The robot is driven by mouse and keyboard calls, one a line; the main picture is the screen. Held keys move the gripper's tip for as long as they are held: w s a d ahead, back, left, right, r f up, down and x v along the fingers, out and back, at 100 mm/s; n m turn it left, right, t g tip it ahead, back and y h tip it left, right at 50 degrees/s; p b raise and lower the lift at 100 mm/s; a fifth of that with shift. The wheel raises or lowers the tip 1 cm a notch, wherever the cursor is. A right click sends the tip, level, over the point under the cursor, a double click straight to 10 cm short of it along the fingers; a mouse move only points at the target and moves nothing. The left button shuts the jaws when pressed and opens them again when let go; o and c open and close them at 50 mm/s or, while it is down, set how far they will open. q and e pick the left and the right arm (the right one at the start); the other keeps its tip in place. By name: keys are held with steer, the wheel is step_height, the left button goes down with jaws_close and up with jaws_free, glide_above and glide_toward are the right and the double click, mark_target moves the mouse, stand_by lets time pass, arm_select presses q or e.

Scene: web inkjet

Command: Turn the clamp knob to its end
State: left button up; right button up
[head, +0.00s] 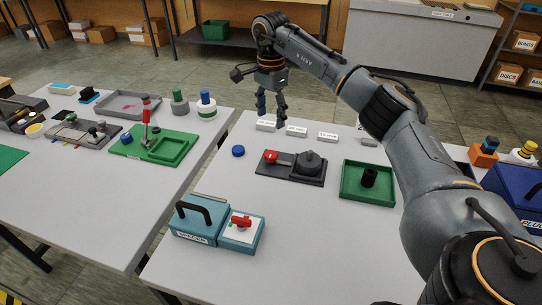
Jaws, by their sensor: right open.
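Two red knobs show, and I cannot tell for sure which is the clamp knob. One red handle (241,221) sits on a white plate on the teal box (238,240) at the front of the right table. The other red knob (271,156) is at the left end of a dark fixture (291,177), beside a round black part (308,162). My right gripper (272,113) points down with its fingers apart and empty. It is over the back left of the right table, behind the dark fixture and apart from both knobs. My left gripper is out of view.
A blue cap (238,151) lies left of the dark fixture. White label blocks (297,131) line the back. A black handle (193,211) rises from the teal box. The middle front is clear.

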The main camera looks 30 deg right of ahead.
mark_target(271, 154)
step_height(271, 154, down, 13)
steer(key=shift+f+p, duration=0.1)
steer(key=shift+p, duration=0.9)
steer(key=c, duration=1.2)
